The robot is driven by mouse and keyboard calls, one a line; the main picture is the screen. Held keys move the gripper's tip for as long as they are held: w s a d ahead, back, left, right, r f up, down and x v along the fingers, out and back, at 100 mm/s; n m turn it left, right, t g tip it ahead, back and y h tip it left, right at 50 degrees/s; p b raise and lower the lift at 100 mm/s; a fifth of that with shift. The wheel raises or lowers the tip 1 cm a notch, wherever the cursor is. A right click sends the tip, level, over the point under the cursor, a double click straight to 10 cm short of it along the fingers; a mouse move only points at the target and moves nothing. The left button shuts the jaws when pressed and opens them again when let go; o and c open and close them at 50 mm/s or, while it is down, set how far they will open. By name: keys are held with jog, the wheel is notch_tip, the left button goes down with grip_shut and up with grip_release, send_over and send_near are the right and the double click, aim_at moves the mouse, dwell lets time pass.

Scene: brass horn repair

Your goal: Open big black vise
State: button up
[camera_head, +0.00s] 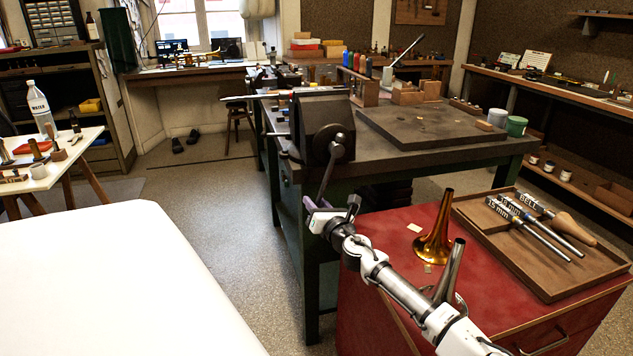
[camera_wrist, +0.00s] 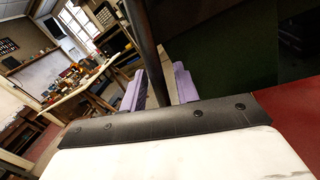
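The big black vise (camera_head: 325,128) is mounted at the near left corner of the dark workbench. Its handle bar (camera_head: 327,180) hangs down from the round hub, slightly tilted. My gripper (camera_head: 314,205) is at the lower end of this bar. In the wrist view, the dark bar (camera_wrist: 146,40) runs down between the two purple fingers of my gripper (camera_wrist: 158,88). The fingers lie close on either side of it; I cannot tell whether both press on it. The vise jaws are largely hidden in the head view, and I cannot tell their gap.
A red cabinet (camera_head: 395,235) stands under my arm, bearing a brass bell (camera_head: 436,240) and a wooden tray (camera_head: 500,245) with mandrels. A dark board (camera_head: 425,125) lies on the bench. A white surface (camera_head: 110,280) fills the near left. Open floor (camera_head: 215,190) lies left of the bench.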

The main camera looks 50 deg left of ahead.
jog(key=v, duration=1.3)
jog(key=shift+d+b, duration=0.4)
jog(key=shift+b, duration=0.05)
